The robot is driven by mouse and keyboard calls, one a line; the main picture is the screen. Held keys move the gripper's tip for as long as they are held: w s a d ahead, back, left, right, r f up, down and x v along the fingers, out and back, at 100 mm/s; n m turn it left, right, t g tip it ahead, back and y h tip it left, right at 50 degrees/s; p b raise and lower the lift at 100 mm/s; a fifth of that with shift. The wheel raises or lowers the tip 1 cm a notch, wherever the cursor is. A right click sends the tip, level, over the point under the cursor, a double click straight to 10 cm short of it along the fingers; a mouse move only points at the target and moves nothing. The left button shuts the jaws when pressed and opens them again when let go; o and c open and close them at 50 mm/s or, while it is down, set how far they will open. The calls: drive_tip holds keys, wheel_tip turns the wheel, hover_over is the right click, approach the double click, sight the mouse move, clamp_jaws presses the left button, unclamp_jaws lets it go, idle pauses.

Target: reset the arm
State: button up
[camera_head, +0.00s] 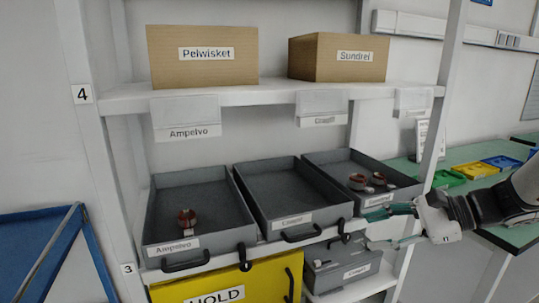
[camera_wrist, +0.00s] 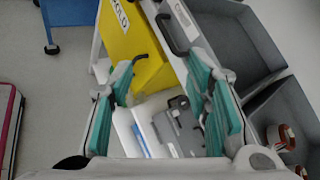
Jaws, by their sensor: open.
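My gripper (camera_head: 385,228) is at the right of the head view, in front of the shelf beside the right grey tray. Its teal fingers are spread apart with nothing between them. In the wrist view my gripper (camera_wrist: 165,105) is also open, with a grey case and white shelf board visible beyond the fingers. My arm reaches in from the right edge of the head view.
Three grey trays stand on the shelf: left (camera_head: 200,238), middle (camera_head: 293,225) and right (camera_head: 397,195). The left holds one reddish stator (camera_head: 187,218), the right two. A yellow HOLD bin (camera_head: 265,275) is below. A green table (camera_head: 505,232) stands right.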

drive_tip(key=s+a+r+n+g+h, duration=0.15)
drive_tip(key=s+a+n, duration=0.25)
drive_tip(key=s, duration=0.4)
drive_tip(key=s+a+r+n+g+h, duration=0.1)
drive_tip(key=s+a+n+g+h, duration=0.2)
drive_tip(key=s+a+n, duration=0.35)
drive_tip(key=s+d+n+h, duration=0.3)
drive_tip(key=s, duration=0.4)
drive_tip(key=s+d+n+h, duration=0.3)
drive_tip(key=s+h, duration=0.1)
drive_tip(key=s, duration=0.4)
wheel_tip(320, 180, up, 14)
drive_tip(key=d+t+p, duration=0.1)
drive_tip(key=t+p, duration=0.2)
drive_tip(key=p, duration=1)
drive_tip(key=shift+r+t+p, duration=0.35)
drive_tip(key=shift+r+p, duration=0.05)
drive_tip(key=shift+r, duration=0.05)
drive_tip(key=shift+c, duration=0.3)
